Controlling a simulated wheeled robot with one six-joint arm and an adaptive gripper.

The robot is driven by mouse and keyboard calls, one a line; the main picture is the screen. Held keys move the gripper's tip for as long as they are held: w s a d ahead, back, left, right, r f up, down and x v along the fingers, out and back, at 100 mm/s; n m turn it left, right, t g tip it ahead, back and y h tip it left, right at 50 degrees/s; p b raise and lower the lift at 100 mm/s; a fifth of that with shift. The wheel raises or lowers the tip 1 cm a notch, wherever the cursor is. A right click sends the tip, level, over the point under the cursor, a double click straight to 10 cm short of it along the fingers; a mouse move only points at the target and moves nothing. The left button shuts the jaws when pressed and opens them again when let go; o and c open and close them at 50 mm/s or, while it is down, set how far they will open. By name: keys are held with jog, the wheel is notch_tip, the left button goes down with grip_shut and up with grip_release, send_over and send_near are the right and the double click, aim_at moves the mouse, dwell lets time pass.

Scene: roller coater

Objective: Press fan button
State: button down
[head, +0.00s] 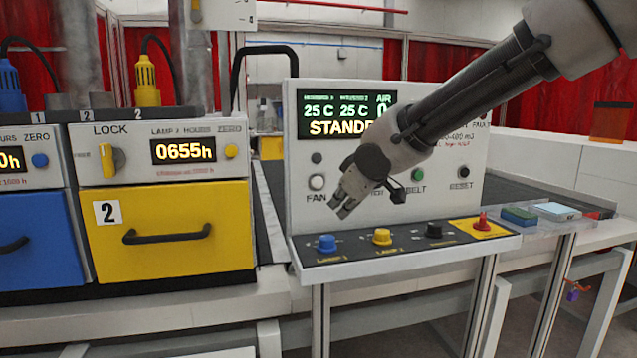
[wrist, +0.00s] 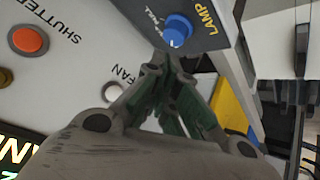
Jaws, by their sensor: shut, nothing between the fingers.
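The fan button (head: 316,182) is a round white button on the upright grey control panel (head: 300,225), above the label FAN. My gripper (head: 344,208) is shut and empty, pointing down and left in front of the panel, just right of and lower than the button. In the wrist view the fingertips (wrist: 160,62) meet close to the blue lamp knob. Whether they touch the panel cannot be told.
Below the gripper, a sloping ledge carries a blue knob (head: 327,244), a yellow knob (head: 382,236), a black knob (head: 434,230) and a red knob (head: 482,222). An orange shutter button (wrist: 28,40) shows in the wrist view. A yellow drawer (head: 170,260) stands left.

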aim_at(317, 182)
jog(key=shift+w+a+r+y, duration=0.25)
jog(key=shift+a+r+y, duration=0.05)
jog(key=shift+a+r, duration=0.25)
jog(key=shift+w+a, duration=0.4)
jog(key=shift+w, duration=1)
jog(key=shift+w+a, duration=0.35)
jog(key=shift+w, duration=1.1)
jog(key=shift+w+a, duration=0.4)
jog(key=shift+w, duration=1)
jog(key=shift+w, duration=0.15)
jog(key=shift+w+a, duration=0.1)
jog(key=shift+w, duration=0.15)
jog(key=shift+w+a, duration=0.1)
jog(key=shift+w, duration=0.3)
jog(key=shift+s, duration=0.2)
jog(key=shift+s+d, duration=0.2)
jog(key=shift+s, duration=0.4)
